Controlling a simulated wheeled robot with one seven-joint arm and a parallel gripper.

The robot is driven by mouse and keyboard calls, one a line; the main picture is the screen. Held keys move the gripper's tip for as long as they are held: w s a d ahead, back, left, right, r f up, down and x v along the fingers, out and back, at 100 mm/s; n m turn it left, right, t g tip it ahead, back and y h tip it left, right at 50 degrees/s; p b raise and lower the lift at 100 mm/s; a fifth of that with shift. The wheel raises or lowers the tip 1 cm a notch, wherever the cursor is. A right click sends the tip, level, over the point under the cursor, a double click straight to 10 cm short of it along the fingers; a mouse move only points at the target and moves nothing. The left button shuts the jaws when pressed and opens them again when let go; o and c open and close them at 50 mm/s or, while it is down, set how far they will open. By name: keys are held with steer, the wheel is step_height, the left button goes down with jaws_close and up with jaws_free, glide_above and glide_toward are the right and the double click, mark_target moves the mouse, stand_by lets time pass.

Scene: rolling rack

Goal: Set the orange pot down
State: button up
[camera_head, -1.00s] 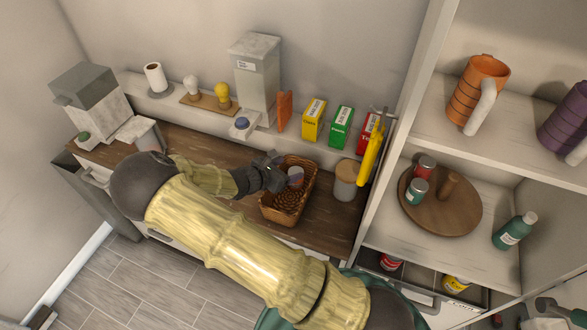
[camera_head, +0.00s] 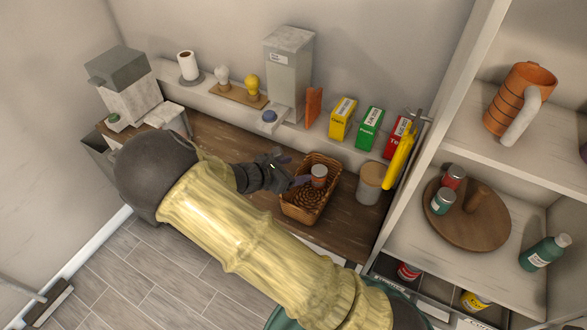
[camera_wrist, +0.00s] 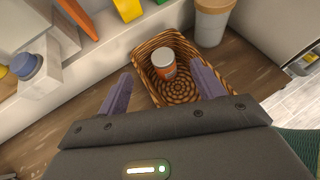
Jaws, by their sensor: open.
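The orange pot (camera_head: 319,175) is a small jar with an orange body and a pale lid. It stands in the wicker basket (camera_head: 296,208) on the dark wooden counter; it also shows in the wrist view (camera_wrist: 164,72), upright near the basket's far side. My gripper (camera_head: 290,171) is open and empty, just left of the pot and apart from it. In the wrist view its two purple-grey fingers (camera_wrist: 162,84) are spread wide, with the pot beyond and between them.
A lidded canister (camera_head: 369,184) stands right of the basket. Yellow (camera_head: 343,119), green (camera_head: 369,127) and red (camera_head: 398,137) boxes line the ledge behind. The shelf unit (camera_head: 459,116) rises at right. Bare counter (camera_head: 215,132) lies left of the basket.

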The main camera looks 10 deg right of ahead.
steer(key=s+d+m+g+y, duration=0.1)
steer(key=s+d+m, duration=0.1)
steer(key=m, duration=0.1)
steer(key=s+d+m+g+y, duration=0.1)
steer(key=s+d+m+g, duration=0.1)
steer(key=s+m, duration=0.1)
steer(key=s+d+r+m+g+y, duration=0.1)
steer(key=s+d+m+g, duration=0.1)
steer(key=m, duration=0.2)
steer(key=shift+s+d+y, duration=0.2)
steer(key=shift+s+y, duration=0.2)
steer(key=s+d+r+m+t+y, duration=0.1)
steer(key=s+r+m+y, duration=0.5)
steer(key=m, duration=0.8)
step_height(320, 180, up, 3)
steer(key=s, duration=0.3)
steer(key=shift+d+r+y, duration=0.2)
steer(key=shift+d+y, duration=0.1)
steer(key=shift+d, duration=0.05)
